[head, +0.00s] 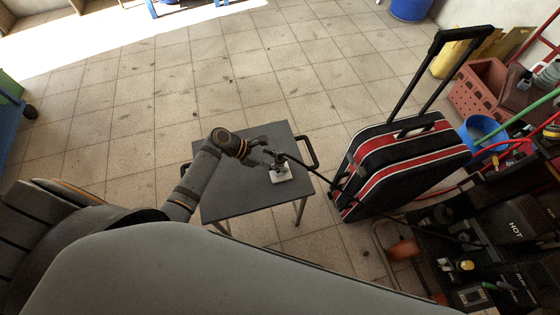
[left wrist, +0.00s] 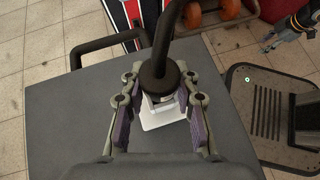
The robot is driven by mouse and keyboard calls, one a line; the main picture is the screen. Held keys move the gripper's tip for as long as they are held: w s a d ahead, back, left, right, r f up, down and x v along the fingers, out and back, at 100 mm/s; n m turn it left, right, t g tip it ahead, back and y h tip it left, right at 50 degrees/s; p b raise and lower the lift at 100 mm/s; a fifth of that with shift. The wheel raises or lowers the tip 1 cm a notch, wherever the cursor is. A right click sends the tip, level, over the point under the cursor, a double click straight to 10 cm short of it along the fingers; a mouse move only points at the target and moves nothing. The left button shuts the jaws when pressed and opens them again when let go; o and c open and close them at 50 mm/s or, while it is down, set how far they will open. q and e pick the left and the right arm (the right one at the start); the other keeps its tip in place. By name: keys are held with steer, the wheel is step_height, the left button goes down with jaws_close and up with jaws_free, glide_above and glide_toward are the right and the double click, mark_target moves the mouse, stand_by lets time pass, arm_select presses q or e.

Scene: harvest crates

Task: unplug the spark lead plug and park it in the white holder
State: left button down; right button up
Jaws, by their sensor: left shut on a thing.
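The spark lead plug (left wrist: 158,80) is a black boot with a thick black lead. In the left wrist view it stands between the purple-padded fingers of my left gripper (left wrist: 158,118), which is shut on it. In the head view my left gripper (head: 268,155) is above the grey table, at the white holder (head: 281,175). The white holder (left wrist: 163,118) is right under the plug and partly hidden by it; I cannot tell whether the plug is seated in it. My right gripper (left wrist: 270,42) shows small at the upper right of the left wrist view, its opening unclear.
The grey table (head: 235,195) has a bare top around the holder and a black handle (head: 309,153) at its right. The lead (head: 312,170) runs right past a black, red and white trolley case (head: 400,160). Crates and dark machinery (head: 510,225) crowd the right side.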

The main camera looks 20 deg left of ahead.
arm_select(q)
steer(key=c, duration=0.9)
jaws_free()
steer(key=v, duration=1.2)
steer(key=shift+d, duration=0.1)
